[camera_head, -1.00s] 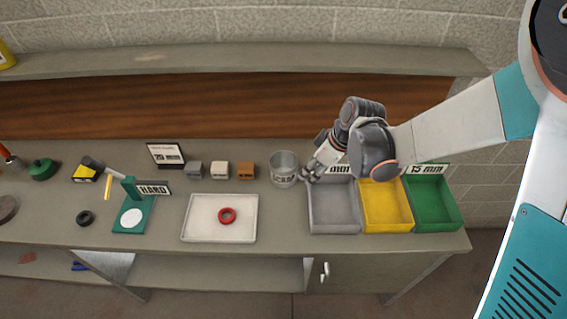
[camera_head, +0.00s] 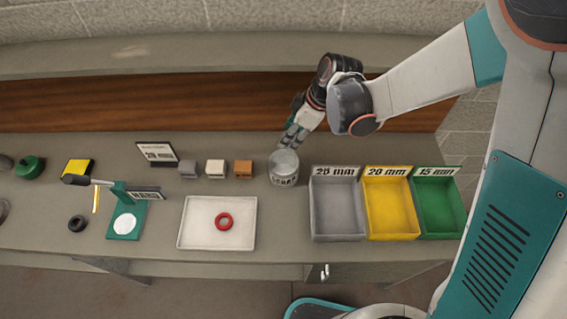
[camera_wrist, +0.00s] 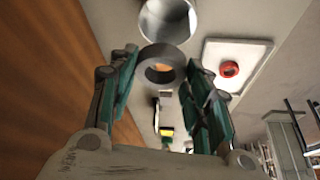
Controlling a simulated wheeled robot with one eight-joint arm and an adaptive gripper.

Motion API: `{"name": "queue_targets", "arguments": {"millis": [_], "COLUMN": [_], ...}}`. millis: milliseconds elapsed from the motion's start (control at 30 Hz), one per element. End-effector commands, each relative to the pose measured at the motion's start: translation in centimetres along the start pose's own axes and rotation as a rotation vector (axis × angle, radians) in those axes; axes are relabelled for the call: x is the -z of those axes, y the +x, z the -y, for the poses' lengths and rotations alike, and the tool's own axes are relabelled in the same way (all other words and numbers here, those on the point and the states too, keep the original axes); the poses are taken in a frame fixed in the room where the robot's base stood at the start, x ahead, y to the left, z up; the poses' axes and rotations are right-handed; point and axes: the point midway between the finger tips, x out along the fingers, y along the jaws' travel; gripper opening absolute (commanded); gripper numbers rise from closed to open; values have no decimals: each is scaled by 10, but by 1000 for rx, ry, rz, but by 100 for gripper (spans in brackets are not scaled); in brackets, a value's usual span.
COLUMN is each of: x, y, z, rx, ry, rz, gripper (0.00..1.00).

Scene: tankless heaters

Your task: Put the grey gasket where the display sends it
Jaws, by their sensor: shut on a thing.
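My gripper (camera_head: 292,140) is shut on the grey gasket (camera_wrist: 161,52), a thick ring held between the fingertips in the wrist view. The gasket is not clear in the head view. The fingers point down just behind the metal scrap tin (camera_head: 284,170); the tin's open mouth also shows ahead of the gasket in the wrist view (camera_wrist: 168,20). A small display card (camera_head: 157,153) stands at the back; its mm reading is blurred now. A green tester (camera_head: 126,219) carries a sign (camera_head: 146,195) that reads HARD in the earlier frame.
Grey (camera_head: 337,211), yellow (camera_head: 391,208) and green (camera_head: 439,206) bins stand at the right; yellow reads 20 mm, green 15 mm. A white tray (camera_head: 190,222) holds a red ring (camera_head: 223,221). Three small blocks (camera_head: 215,169) stand left of the tin. A black ring (camera_head: 77,223) lies far left.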

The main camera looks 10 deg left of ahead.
Motion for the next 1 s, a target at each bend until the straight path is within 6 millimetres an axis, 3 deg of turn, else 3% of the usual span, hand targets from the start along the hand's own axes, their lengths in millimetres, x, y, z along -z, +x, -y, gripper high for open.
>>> {"name": "queue_targets", "arguments": {"millis": [533, 900, 933, 1000], "x": [-20, -22, -22, -22], "y": [49, 53, 53, 53], "z": [0, 0, 0, 0], "rx": [0, 0, 0, 0], "ry": [1, 1, 1, 1], "rz": [0, 0, 0, 0], "gripper": [18, 18, 52, 68]}}
